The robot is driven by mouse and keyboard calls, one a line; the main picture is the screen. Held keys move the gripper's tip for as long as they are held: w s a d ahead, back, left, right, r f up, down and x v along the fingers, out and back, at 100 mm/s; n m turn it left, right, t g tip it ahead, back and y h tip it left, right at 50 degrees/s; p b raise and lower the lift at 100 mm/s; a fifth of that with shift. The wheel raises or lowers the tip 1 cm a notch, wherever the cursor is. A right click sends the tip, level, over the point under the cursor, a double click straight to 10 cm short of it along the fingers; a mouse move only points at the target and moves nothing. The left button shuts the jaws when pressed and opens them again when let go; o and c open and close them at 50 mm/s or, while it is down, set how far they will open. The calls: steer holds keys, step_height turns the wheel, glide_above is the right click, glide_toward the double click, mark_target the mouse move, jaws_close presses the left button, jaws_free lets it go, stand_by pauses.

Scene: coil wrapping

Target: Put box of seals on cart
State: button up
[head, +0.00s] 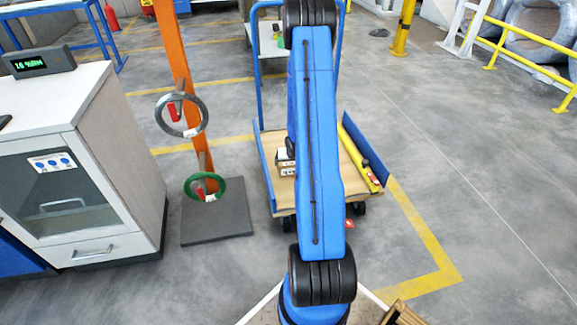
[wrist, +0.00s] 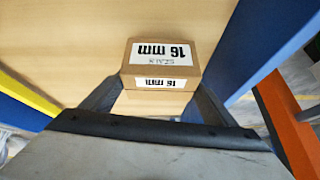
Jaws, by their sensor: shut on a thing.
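The box of seals (wrist: 160,57) is a brown carton with white labels reading "16 mm", upside down in the wrist view. My gripper (wrist: 160,90) is shut on it, with one dark finger on each side. In the head view the box (head: 285,165) shows just left of my blue arm, over the cart's wooden deck (head: 280,200). The deck also fills the wrist view behind the box (wrist: 70,35). I cannot tell whether the box touches the deck. My arm hides part of the box and the gripper in the head view.
The cart has blue side rails (head: 364,149) and a yellow bar-like tool (head: 360,160) along its right side. An orange post (head: 173,50) with rings on hooks stands left of it. A white cabinet (head: 75,160) is at far left. Floor right of the cart is clear.

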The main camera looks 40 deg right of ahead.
steer(key=shift+f, duration=0.95)
steer(key=o, duration=2.1)
steer(key=shift+f, duration=0.1)
